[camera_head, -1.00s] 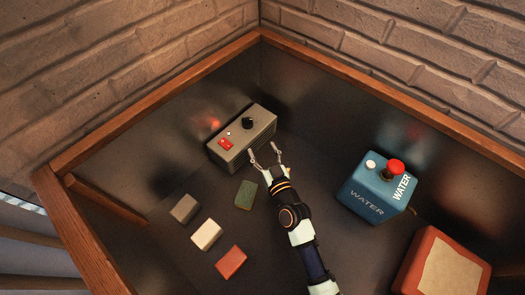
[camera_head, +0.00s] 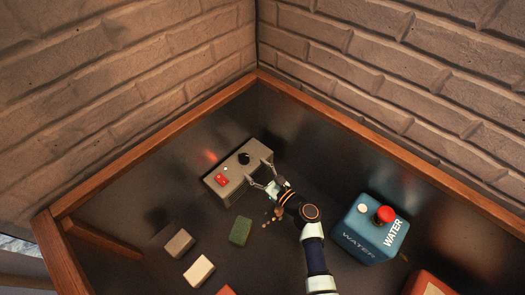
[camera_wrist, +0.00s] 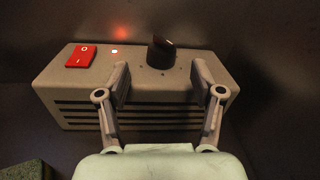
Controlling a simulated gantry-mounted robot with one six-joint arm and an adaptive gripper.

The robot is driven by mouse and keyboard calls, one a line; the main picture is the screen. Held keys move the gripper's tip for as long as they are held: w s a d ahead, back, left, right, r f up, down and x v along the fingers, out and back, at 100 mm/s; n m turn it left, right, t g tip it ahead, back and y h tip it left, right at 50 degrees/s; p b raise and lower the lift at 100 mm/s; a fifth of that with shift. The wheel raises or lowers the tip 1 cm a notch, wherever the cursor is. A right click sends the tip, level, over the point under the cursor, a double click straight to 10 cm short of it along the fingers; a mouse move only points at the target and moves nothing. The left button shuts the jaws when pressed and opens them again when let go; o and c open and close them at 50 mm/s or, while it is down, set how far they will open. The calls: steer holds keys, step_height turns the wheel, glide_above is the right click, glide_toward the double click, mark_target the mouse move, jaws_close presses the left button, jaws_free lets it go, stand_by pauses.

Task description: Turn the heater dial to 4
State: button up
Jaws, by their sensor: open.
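The heater (camera_head: 236,171) is a grey box with side vents, standing in the back corner of the dark table. Its black dial (camera_head: 244,158) is on the top face; in the wrist view the dial (camera_wrist: 161,52) stands upright with small marks around it, too small to read. A red rocker switch (camera_wrist: 81,56) and a small lit white light (camera_wrist: 115,51) sit left of it. My gripper (camera_head: 261,174) is open and empty at the heater's front edge. In the wrist view its fingertips (camera_wrist: 159,72) straddle the dial's position from the near side, apart from the dial.
A blue water box (camera_head: 369,232) with a red knob stands at the right. A green block (camera_head: 240,231), a grey block (camera_head: 179,243) and a cream block (camera_head: 198,271) lie in front of the heater. Wooden rails (camera_head: 160,140) and brick walls edge the table.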

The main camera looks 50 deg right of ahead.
mark_target(247, 161)
steer(key=shift+s+d+f+m, duration=0.15)
steer(key=shift+s+f+m, duration=0.05)
steer(key=shift+m, duration=0.3)
steer(key=w+b, duration=0.1)
steer(key=w, duration=0.1)
steer(key=w+b, duration=0.1)
steer(key=w, duration=0.2)
steer(key=w+d+b, duration=0.1)
steer(key=w, duration=0.1)
steer(key=shift+w+f, duration=0.1)
steer(key=shift+w, duration=0.05)
steer(key=shift+w+b, duration=0.3)
steer(key=shift+w, duration=0.05)
